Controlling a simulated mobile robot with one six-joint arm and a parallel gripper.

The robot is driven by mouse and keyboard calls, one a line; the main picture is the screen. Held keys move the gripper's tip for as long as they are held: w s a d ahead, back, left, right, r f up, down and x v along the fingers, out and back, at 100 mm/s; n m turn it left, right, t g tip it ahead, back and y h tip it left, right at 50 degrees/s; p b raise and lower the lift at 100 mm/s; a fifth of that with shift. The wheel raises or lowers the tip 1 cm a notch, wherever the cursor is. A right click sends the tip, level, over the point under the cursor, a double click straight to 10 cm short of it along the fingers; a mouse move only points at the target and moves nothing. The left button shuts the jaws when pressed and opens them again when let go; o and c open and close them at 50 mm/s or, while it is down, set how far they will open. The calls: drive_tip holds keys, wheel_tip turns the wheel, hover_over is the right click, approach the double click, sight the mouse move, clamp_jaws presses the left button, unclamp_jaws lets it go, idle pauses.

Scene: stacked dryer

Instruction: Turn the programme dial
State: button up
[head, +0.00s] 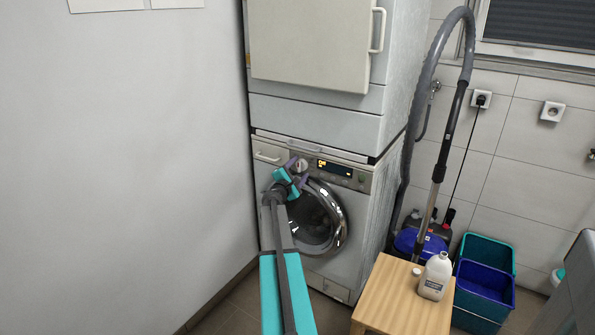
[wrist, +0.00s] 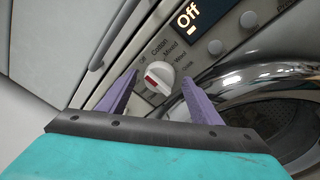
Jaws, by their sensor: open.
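The programme dial (wrist: 159,77) is a white round knob with a red mark on the washer's control panel. In the wrist view it lies between and just beyond the two purple fingers of my gripper (wrist: 158,92). The fingers are open, one on each side of the dial, and no contact with it is visible. Printed labels surround the dial, and a display (wrist: 187,17) reads "Off". In the head view the dial (head: 302,166) shows beside my gripper (head: 294,172), at the front of the lower machine (head: 352,265).
A round chrome door (head: 345,222) sits below the panel. A dryer (head: 310,40) is stacked above. A wooden table (head: 395,300) with a white bottle (head: 435,277), a vacuum hose (head: 431,75) and bins (head: 487,290) stand to the right. A wall is at left.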

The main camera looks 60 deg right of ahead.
drive_tip(key=shift+d, duration=0.2)
drive_tip(key=shift+c, duration=0.3)
drive_tip(key=c, duration=1)
drive_tip(key=shift+a, duration=0.3)
drive_tip(key=shift+d, duration=0.2)
drive_tip(key=shift+d+b, duration=0.15)
drive_tip(key=shift+b, duration=0.95)
drive_tip(key=m+b, duration=0.2)
drive_tip(key=b, duration=0.4)
drive_tip(key=m+h+b, duration=0.1)
drive_tip(key=m+b, duration=0.1)
drive_tip(key=b, duration=0.4)
drive_tip(key=shift+f+m, duration=0.2)
drive_tip(key=shift+m, duration=0.2)
drive_tip(key=shift+r+m+b, duration=0.15)
drive_tip(key=shift+m+b, duration=0.55)
drive_tip(key=shift+b, duration=0.9)
